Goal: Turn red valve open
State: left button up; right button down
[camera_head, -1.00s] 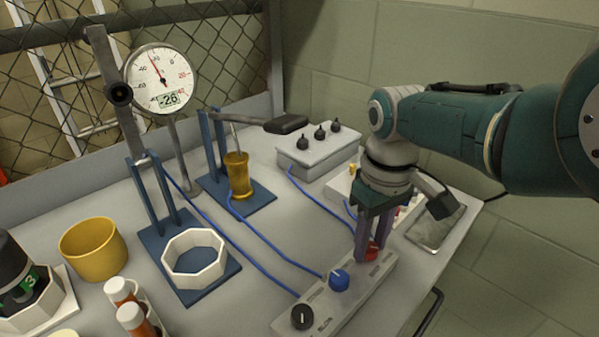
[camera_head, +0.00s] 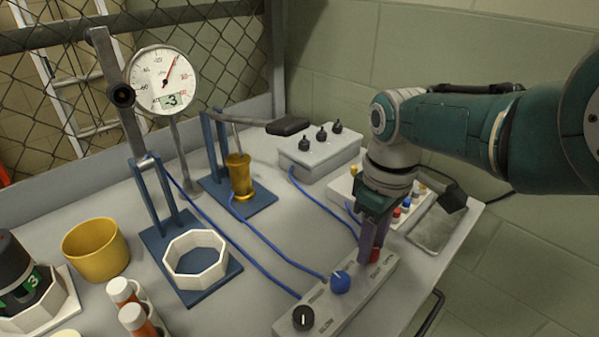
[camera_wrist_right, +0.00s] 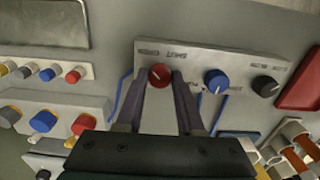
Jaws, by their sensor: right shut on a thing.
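The red valve (camera_wrist_right: 159,75) is a round knob with a white mark, on a grey panel (camera_wrist_right: 225,68) that also carries a blue knob (camera_wrist_right: 215,81) and a black knob (camera_wrist_right: 265,86). In the head view the red valve (camera_head: 376,254) is partly hidden behind my right gripper (camera_head: 371,258). In the right wrist view my right gripper (camera_wrist_right: 162,82) has its fingers on both sides of the red valve, shut on it. My left gripper is not in view.
A dial gauge (camera_head: 164,80) with a digital readout stands at the back left. A grey box (camera_head: 319,160) with black knobs and a white box with coloured knobs stand near my right arm. A yellow cup (camera_head: 95,250) and a white octagonal ring (camera_head: 196,262) are at left.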

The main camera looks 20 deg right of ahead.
jog(key=c, duration=0.5)
grip_release()
jog(key=shift+r, duration=0.1)
notch_tip(320, 180, up, 8)
jog(key=p, duration=0.6)
jog(key=shift+r, duration=0.2)
jog(key=shift+r+p, duration=0.45)
jog(key=shift+r, duration=0.25)
